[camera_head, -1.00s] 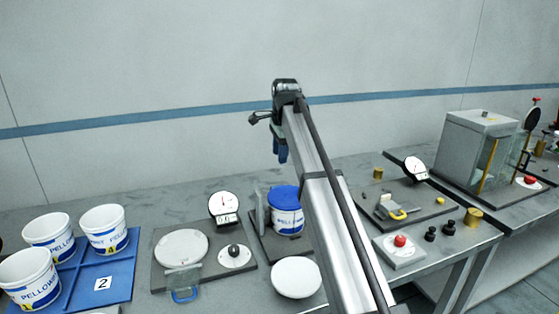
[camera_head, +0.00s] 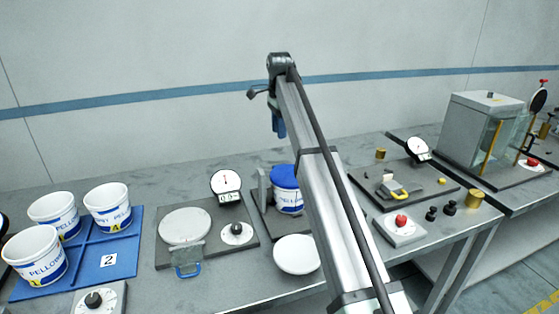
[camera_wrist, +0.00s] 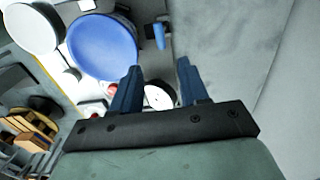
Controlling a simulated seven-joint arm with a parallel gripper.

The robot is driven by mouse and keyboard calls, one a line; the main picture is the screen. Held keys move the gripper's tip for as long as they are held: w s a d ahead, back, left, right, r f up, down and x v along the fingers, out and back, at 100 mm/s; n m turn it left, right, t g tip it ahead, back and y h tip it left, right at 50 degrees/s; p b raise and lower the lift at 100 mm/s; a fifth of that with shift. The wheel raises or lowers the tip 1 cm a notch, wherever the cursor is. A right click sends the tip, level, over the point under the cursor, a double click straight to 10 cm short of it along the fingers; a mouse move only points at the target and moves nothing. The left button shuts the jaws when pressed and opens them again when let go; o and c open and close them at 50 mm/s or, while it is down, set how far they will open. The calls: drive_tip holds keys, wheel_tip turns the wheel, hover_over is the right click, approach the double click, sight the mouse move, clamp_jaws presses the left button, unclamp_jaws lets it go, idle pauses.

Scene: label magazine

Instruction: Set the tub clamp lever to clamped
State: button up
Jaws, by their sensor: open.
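A tub with a blue lid (camera_head: 287,195) stands on a dark base plate beside an upright grey plate (camera_head: 262,187), just left of my arm. Its lid (camera_wrist: 102,47) fills the upper left of the wrist view. A small blue piece on a dark mount (camera_wrist: 158,36) shows right of the lid; it may be the clamp lever, but its setting cannot be told. In the head view my arm hides the tub's right side, and no lever is clear there. My gripper (camera_head: 278,132) is open and empty, high above and behind the tub; its blue fingers (camera_wrist: 159,66) point down.
A round plate station with a blue handle (camera_head: 188,268) and a dial gauge (camera_head: 226,182) stands left of the tub. A white disc (camera_head: 297,254) lies in front. A red button box (camera_head: 401,224) stands right.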

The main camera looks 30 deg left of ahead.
wheel_tip(320, 180, down, 13)
drive_tip(key=shift+r, duration=0.15)
idle(0.4)
clamp_jaws()
idle(0.3)
drive_tip(key=shift+s+d, duration=0.1)
